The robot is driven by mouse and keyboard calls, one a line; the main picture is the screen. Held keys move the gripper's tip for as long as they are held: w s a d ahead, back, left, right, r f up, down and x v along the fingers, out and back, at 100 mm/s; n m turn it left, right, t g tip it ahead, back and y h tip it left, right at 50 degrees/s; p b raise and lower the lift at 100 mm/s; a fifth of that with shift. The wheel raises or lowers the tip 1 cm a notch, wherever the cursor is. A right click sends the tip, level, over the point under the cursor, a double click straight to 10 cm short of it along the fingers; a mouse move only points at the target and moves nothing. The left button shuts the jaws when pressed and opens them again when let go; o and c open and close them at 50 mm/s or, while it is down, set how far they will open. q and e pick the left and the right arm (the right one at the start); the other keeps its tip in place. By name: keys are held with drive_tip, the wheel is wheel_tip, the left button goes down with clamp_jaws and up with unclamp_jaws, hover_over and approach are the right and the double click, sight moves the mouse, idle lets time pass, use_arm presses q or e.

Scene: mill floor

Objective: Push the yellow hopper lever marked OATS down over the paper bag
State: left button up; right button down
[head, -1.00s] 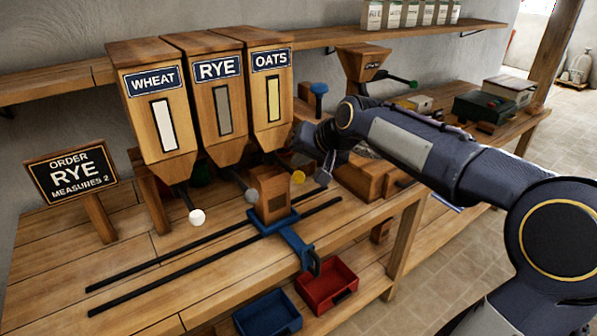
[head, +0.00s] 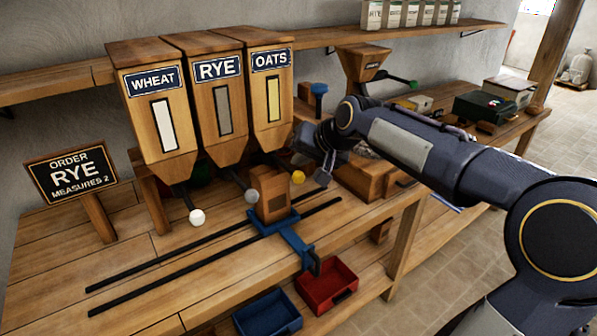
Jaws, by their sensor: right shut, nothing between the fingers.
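The OATS hopper (head: 268,98) is the rightmost of three wooden hoppers. Its lever ends in a yellow knob (head: 298,177), which sticks out at the front, level with the upper part of the paper bag. The brown paper bag (head: 273,193) stands upright on a blue carriage (head: 288,238), to the left of and below the yellow knob. My right gripper (head: 324,176) is shut and empty, just right of the yellow knob. A small gap shows between them. My wrist partly hides the fingers. My left gripper is not in view.
The WHEAT hopper (head: 153,105) has a white knob (head: 196,217), the RYE hopper (head: 216,95) a grey knob (head: 251,196). An order sign (head: 72,172) reads RYE, MEASURES 2. Red (head: 328,286) and blue (head: 268,314) bins sit below.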

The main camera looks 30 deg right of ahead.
sight(303, 179)
drive_tip(key=shift+f+b, duration=0.3)
drive_tip(key=shift+f, duration=0.15)
drive_tip(key=shift+f+b, duration=2.15)
drive_tip(key=shift+f, duration=0.45)
idle(2.1)
drive_tip(key=shift+r, duration=0.1)
idle(0.4)
drive_tip(key=shift+r+p, duration=2.6)
drive_tip(key=shift+r, duration=0.35)
wheel_tip(303, 179, up, 5)
drive_tip(key=p, duration=0.4)
